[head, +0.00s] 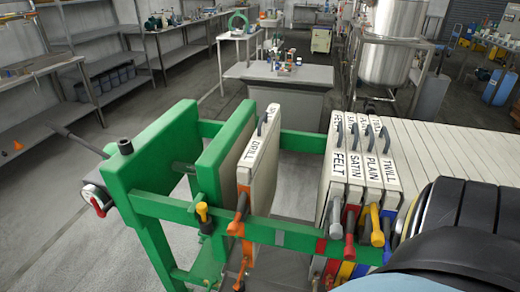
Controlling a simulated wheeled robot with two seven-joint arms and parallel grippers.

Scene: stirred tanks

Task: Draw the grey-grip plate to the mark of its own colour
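The grey-grip plate (338,165), labelled FELT, hangs upright at the left end of the packed plates. Its grey grip (336,212) sticks out over the green front rail (265,233). A grey mark (280,239) shows on that rail, left of the grey grip, in the gap between the FELT and DRILL plates. A red mark (321,246) lies to its right. No gripper shows. A black rounded arm part of mine fills the lower right and hides the right end of the rail.
The DRILL plate (258,160) with an orange grip (239,212) stands left of the gap, near a green plate (220,150). The SATIN (358,165), PLAIN (374,165) and TWILL (390,165) plates stand close right of FELT. The gap between DRILL and FELT is clear.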

